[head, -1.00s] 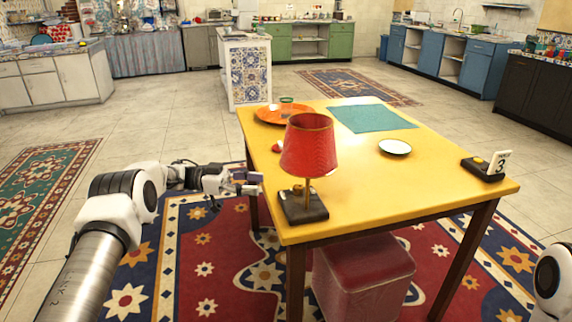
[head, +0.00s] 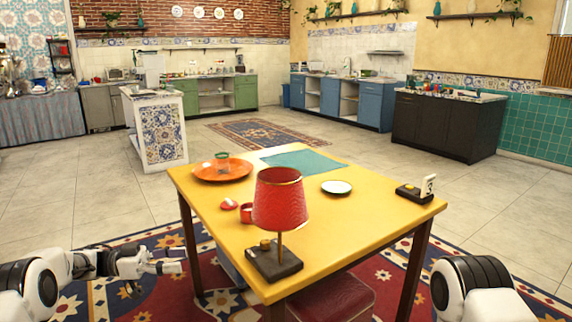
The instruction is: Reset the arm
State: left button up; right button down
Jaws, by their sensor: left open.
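My left gripper (head: 166,260) is at the lower left of the head view, left of the yellow table (head: 370,225) and below its top. Its fingers are apart with nothing visible between them. My left arm comes in from the lower left corner. Only the upper part of my right arm (head: 470,290) shows at the lower right, and my right gripper is out of the picture.
On the table are a red lamp (head: 281,200), an orange plate (head: 238,171), a red cup (head: 246,213), a white saucer (head: 336,188), a teal mat (head: 305,161) and a number stand (head: 428,188). A red stool (head: 330,300) stands below.

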pick_arm(q)
jog(key=s+d+f+n+t, duration=0.2)
jog(key=d+f+n+t, duration=0.4)
jog(key=d+f+n, duration=0.35)
jog(key=s+d+f+n+t+y, duration=0.3)
jog(key=s+f+n+y, duration=0.25)
jog(key=f, duration=0.45)
jog(key=s+a+f+n+g+y, duration=0.1)
jog(key=s+a+f+g+y, duration=0.1)
jog(key=s+f+y, duration=0.5)
jog(key=s+a+f+n+g+y, duration=0.1)
jog(key=s+a+f+n+g, duration=0.2)
jog(key=s, duration=0.7)
jog(key=s+a+f+m+g+y, duration=0.1)
jog(key=s+a+g+y, duration=0.15)
jog(key=s, duration=0.65)
jog(key=s+a+f+m+g+y, duration=0.1)
jog(key=s+a+g+y, duration=0.15)
jog(key=s, duration=0.65)
notch_tip(320, 180, up, 20)
jog(key=g+p, duration=0.1)
jog(key=p, duration=1.9)
jog(key=shift+s+a+r+m, duration=0.15)
jog(key=shift+s+a+m, duration=0.15)
jog(key=shift+a+m, duration=0.1)
